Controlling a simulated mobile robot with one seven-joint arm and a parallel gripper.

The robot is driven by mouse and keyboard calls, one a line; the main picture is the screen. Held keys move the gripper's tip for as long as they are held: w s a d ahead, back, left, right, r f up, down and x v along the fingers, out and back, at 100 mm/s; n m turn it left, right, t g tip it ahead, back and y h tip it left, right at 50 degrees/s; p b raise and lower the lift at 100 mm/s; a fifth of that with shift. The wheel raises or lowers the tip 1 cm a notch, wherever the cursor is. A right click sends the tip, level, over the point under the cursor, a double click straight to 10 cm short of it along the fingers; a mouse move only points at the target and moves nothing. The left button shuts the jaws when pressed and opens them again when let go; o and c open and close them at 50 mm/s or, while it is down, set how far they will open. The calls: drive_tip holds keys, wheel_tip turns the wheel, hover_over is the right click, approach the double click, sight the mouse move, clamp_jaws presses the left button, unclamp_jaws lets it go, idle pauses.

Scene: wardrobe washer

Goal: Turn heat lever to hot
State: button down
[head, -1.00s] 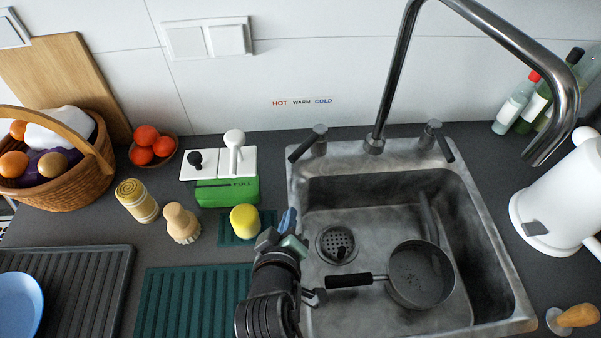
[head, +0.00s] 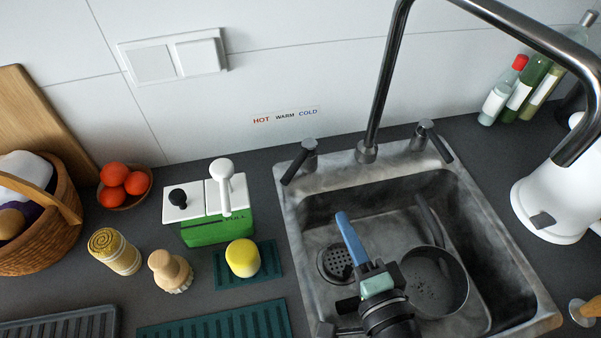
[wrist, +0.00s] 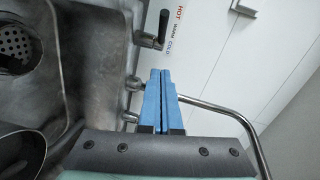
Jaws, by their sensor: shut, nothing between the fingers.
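The HOT WARM COLD label (head: 285,116) is on the white wall behind the sink; it also shows in the wrist view (wrist: 175,30). Below it, a dark lever (head: 300,161) on a metal post stands at the sink's back left corner and points down-left. A second lever (head: 433,141) at the back right points down-right. In the wrist view, one lever (wrist: 162,29) is ahead of my fingers, apart from them. My gripper (head: 350,238), with blue fingers (wrist: 160,98) together and empty, is over the sink, in front of the levers.
The tall faucet (head: 381,90) rises between the levers and arches right. The sink (head: 400,190) holds a pan (head: 440,285). A white kettle (head: 540,205) stands right.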

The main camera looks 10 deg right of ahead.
sight(289, 174)
drive_tip(key=w+p, duration=0.1)
drive_tip(key=w, duration=0.3)
drive_tip(key=w+a+f+p, duration=0.1)
drive_tip(key=w, duration=0.2)
drive_tip(key=w+a+p, duration=0.1)
drive_tip(key=w, duration=0.3)
drive_tip(key=shift+w+a+f, duration=0.15)
drive_tip(key=shift+w+f, duration=0.15)
drive_tip(key=shift+w+a+f, duration=0.2)
drive_tip(key=shift+w+a, duration=0.2)
drive_tip(key=shift+a, duration=0.05)
drive_tip(key=shift+w+a+r, duration=0.1)
drive_tip(key=shift+w+a, duration=0.2)
drive_tip(key=shift+a, duration=0.3)
drive_tip(key=shift+w+a, duration=0.3)
drive_tip(key=shift+a, duration=0.3)
drive_tip(key=shift+w+a+p, duration=0.25)
drive_tip(key=shift+a+p, duration=0.05)
drive_tip(key=shift+a, duration=0.05)
